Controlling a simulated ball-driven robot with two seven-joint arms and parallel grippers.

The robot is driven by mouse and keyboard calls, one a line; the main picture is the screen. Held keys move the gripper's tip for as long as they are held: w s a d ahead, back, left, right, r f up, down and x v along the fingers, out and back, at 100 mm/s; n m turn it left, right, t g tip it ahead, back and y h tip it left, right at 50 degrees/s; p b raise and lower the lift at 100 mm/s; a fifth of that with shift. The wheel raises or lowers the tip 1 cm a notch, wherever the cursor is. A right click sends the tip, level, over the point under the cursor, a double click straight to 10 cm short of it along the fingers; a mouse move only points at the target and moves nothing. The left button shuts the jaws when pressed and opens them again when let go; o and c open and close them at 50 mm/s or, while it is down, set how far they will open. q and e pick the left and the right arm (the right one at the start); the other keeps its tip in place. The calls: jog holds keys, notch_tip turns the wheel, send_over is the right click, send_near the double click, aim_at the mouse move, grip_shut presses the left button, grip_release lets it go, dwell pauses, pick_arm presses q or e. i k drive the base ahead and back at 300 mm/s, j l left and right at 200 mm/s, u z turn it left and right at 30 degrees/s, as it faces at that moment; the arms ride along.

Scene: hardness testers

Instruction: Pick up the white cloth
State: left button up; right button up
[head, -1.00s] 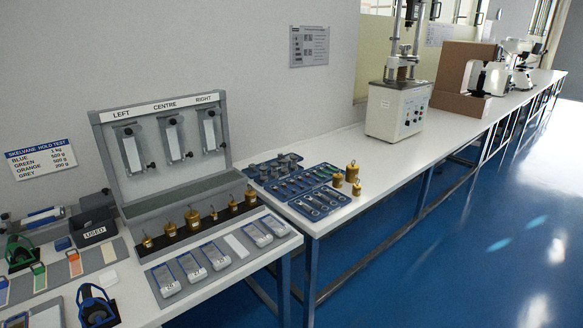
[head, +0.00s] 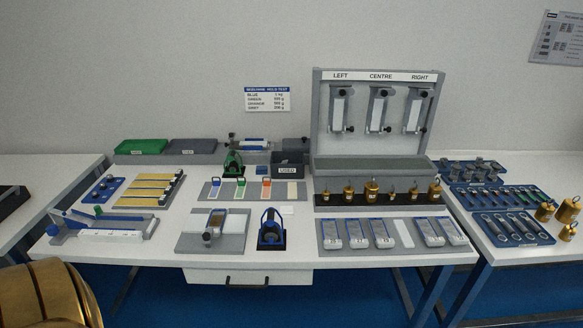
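A small flat white piece (head: 287,209), which may be the white cloth, lies on the table behind the blue-framed tool (head: 271,234). It is too small to tell whether it is fabric. Another flat white strip (head: 403,232) lies on the grey tray among several clear packs, and I cannot tell its material either. Neither gripper is in view.
The white table (head: 150,262) also holds a test stand (head: 321,115) with several brass weights (head: 372,190) before it, a black "USED" box (head: 287,169), coloured strips (head: 240,190) and yellow strips (head: 150,190). A drawer (head: 248,278) is below.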

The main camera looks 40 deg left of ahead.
aim_at(285, 211)
jog(key=u, duration=1.3)
